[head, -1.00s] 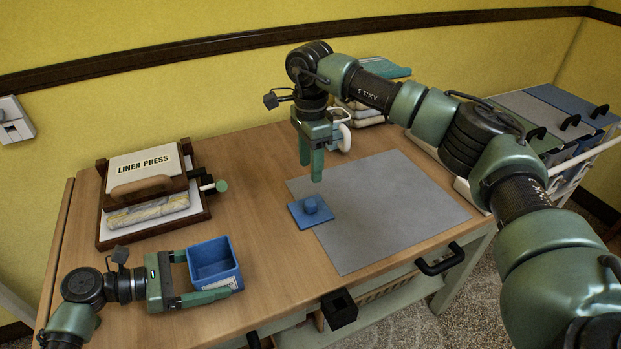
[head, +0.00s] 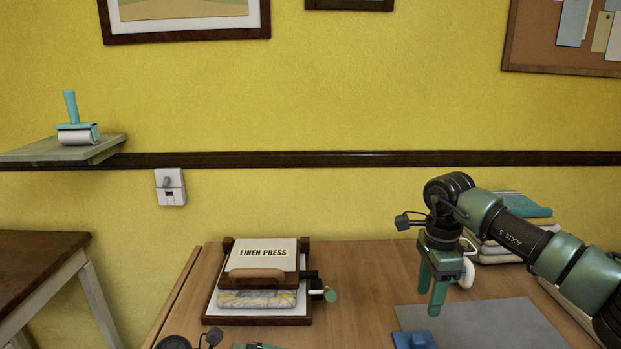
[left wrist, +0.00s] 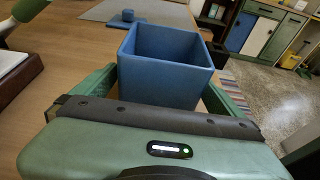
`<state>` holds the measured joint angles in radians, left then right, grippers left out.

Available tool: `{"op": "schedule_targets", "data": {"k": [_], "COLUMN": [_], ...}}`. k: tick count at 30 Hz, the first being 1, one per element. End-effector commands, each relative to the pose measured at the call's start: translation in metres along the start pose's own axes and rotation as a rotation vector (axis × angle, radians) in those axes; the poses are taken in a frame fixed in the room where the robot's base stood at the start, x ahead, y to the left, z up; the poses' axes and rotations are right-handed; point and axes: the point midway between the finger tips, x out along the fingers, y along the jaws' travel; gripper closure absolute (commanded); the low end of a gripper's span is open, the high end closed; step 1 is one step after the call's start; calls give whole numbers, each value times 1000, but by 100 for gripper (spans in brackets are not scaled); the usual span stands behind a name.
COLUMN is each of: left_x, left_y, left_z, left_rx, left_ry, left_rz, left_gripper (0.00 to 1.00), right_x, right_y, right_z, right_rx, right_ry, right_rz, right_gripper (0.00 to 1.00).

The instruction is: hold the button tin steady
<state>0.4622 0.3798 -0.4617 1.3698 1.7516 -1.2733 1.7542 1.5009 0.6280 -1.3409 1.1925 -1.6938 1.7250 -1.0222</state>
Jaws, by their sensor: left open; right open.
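The button tin, an open blue square box (left wrist: 165,80), stands on the table in the left wrist view. My left gripper (left wrist: 162,84) is open, with one green finger on each side of the tin. I cannot tell whether the fingers touch it. The tin is out of the head view, where only bits of my left arm show at the bottom edge. A blue square lid with a knob (head: 414,340) lies at the grey mat's near left, cut off by the frame. My right gripper (head: 431,308) is open and empty, pointing down near the mat's left edge.
The linen press (head: 262,280), with folded cloth in it, stands at the back left of the table. The grey mat (head: 490,325) is mostly bare. Folded cloths (head: 500,248) lie behind my right arm. A roller (head: 76,125) sits on a wall shelf.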

Motion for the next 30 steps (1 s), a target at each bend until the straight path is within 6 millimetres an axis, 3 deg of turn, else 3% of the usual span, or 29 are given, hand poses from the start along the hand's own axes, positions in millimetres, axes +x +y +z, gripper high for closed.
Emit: {"op": "schedule_targets", "data": {"k": [9,15,30], "left_x": [-69,-96,-104], "left_y": [1,0,0], "left_z": [-1,0,0], "left_rx": [0,0,0], "left_ry": [4,2,1], "left_rz": [3,1,0], "left_gripper": [0,0,0], "right_x": [0,0,0], "right_y": [0,0,0], "right_z": [0,0,0], "right_rx": [0,0,0], "right_ry": [0,0,0], "right_rz": [0,0,0], "right_gripper": [52,52,52]}}
